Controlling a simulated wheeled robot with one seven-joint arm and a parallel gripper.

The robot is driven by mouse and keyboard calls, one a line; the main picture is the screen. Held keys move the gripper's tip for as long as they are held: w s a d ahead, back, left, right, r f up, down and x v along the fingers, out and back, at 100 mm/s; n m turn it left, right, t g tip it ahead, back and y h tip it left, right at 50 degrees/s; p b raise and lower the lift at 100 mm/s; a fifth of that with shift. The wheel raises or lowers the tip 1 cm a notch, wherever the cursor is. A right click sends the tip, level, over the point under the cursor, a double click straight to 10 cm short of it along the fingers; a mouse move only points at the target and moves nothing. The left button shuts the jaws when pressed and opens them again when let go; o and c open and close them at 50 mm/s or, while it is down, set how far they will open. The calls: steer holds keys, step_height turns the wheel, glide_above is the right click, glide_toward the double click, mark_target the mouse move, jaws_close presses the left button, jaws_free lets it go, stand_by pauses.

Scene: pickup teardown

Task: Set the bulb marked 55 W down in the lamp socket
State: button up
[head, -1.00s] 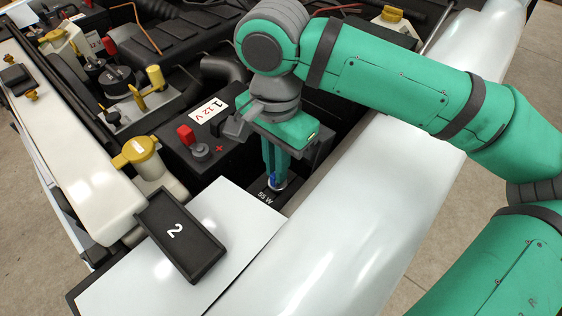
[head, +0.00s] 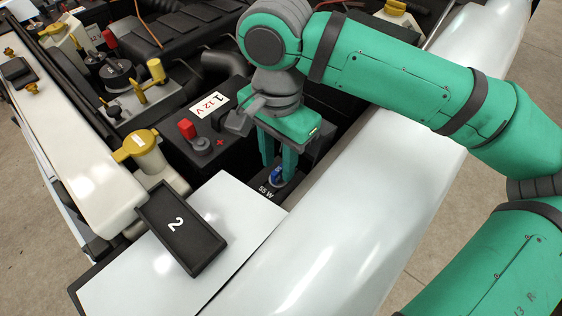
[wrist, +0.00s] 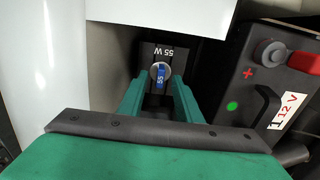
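The bulb (head: 278,175) has a blue band and stands in the dark lamp socket marked 55 W (head: 266,190). In the wrist view the bulb (wrist: 160,73) shows a blue label reading 55, and the socket block (wrist: 172,50) carries the 55 W mark. The bulb looks upright and seated, though its base is hidden. My gripper (head: 277,166) is above it with its two fingers apart. In the wrist view the fingertips (wrist: 158,84) stand on either side of the bulb, with small gaps seeming to show. Nothing is held.
A black battery marked 1 12 V (head: 186,150) with a red terminal stands left of my gripper. A black tray marked 2 (head: 205,262) lies on the white panel (head: 130,290) in front. The white fender (head: 345,215) runs close along the right.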

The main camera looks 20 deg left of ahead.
step_height(320, 180, up, 10)
steer(key=shift+r, duration=0.25)
stand_by(0.7)
